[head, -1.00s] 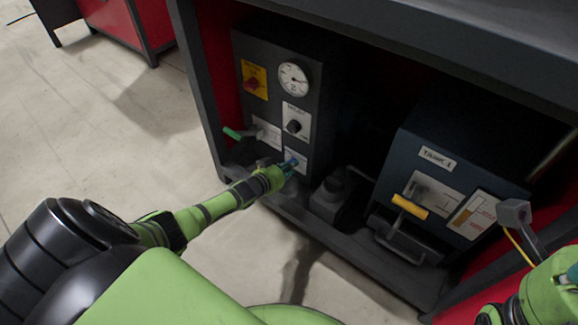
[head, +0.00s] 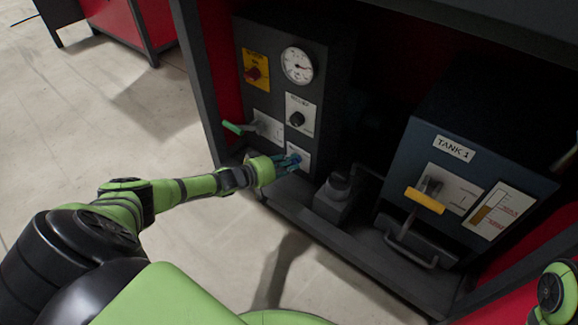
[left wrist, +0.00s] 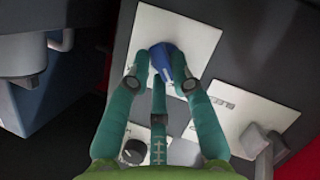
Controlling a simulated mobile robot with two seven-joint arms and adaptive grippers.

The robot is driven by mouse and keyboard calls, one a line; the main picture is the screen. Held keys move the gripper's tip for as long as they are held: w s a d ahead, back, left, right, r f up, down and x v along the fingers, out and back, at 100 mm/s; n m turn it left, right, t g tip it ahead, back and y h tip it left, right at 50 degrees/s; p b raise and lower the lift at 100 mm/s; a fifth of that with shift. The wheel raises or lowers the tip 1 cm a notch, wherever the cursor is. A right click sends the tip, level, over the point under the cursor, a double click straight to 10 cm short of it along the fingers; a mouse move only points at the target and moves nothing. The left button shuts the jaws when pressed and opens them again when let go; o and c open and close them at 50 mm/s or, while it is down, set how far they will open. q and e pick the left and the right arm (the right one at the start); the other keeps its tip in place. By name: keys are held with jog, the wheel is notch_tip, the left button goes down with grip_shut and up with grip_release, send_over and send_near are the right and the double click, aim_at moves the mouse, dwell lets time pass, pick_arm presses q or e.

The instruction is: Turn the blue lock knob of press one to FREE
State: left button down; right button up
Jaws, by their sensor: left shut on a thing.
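The blue lock knob (left wrist: 162,57) sits on a white plate (left wrist: 185,25) low on the front of the dark cabinet (head: 275,35). My left gripper (head: 291,163) reaches it from the left in the head view. In the left wrist view my left gripper (left wrist: 161,84) has its teal fingers on both sides of the knob, shut on it. The fingers hide most of the knob in the head view, and its FREE marking cannot be read. My right gripper is not in view; only part of my right arm shows at the lower right edge.
Above the knob are a black knob (head: 297,119), a gauge (head: 297,65) and a red switch on yellow (head: 255,71). A green-handled lever (head: 233,128) juts out to the left. TANK 1 (head: 480,170) stands to the right with a yellow-handled lever (head: 424,200). The bench frame encloses both.

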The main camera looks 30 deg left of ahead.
pick_arm(q)
jog(key=shift+w, duration=0.15)
dwell(0.4)
jog(key=c, duration=1.2)
grip_release()
jog(key=shift+d, duration=0.1)
jog(key=shift+c, duration=0.2)
jog(key=shift+o, duration=0.7)
jog(key=shift+f, duration=0.1)
jog(key=shift+s, duration=0.4)
jog(key=v, duration=1.1)
jog(key=shift+a, duration=0.25)
